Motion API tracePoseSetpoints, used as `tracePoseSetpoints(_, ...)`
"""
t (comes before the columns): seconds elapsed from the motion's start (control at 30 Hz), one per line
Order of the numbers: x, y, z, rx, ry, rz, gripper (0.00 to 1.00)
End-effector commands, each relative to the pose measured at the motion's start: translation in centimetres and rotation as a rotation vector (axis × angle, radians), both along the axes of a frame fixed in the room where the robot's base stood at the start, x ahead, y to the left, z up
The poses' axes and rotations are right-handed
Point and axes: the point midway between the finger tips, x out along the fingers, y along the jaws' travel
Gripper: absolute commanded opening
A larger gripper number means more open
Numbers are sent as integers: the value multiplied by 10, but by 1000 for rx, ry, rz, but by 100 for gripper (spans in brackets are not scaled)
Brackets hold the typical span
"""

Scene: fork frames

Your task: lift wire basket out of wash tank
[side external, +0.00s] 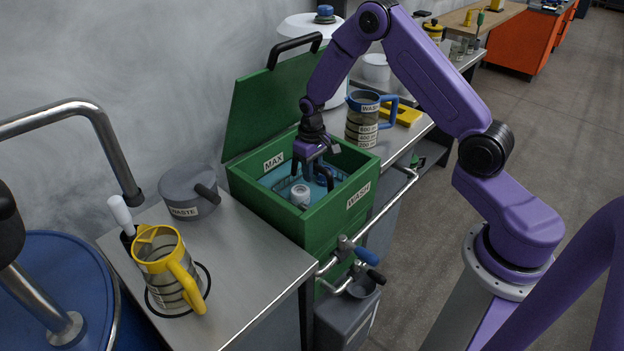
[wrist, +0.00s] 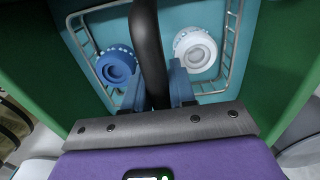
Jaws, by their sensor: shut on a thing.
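The green wash tank (side external: 330,218) stands on the bench with its lid (side external: 262,105) open and tilted back. Teal liquid shows inside. The wire basket (wrist: 233,42) is inside the tank, below its rim. It holds a blue ringed part (wrist: 116,67) and a white ringed part (wrist: 196,50); the white part (side external: 300,195) also shows in the side view. My gripper (side external: 309,170) reaches down into the tank opening. In the wrist view its blue fingers (wrist: 160,92) are shut on the basket's black arched handle (wrist: 146,40). Whether the basket touches the tank floor is hidden.
A grey WASTE pot (side external: 188,195) and a yellow-handled jug (side external: 167,268) stand left of the tank. A blue-handled WASH jug (side external: 364,118) is close behind it. Valve handles (side external: 358,262) stick out in front. A steel rail (side external: 375,213) runs along the bench edge.

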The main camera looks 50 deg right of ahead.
Motion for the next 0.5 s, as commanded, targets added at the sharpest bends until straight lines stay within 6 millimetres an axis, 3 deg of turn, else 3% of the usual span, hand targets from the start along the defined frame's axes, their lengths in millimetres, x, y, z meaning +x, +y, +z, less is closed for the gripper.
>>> tracePoseSetpoints(0.2,1,0,38,0,-5,1,0)
tracePoseSetpoints(0.5,1,1,71,0,-4,2,0)
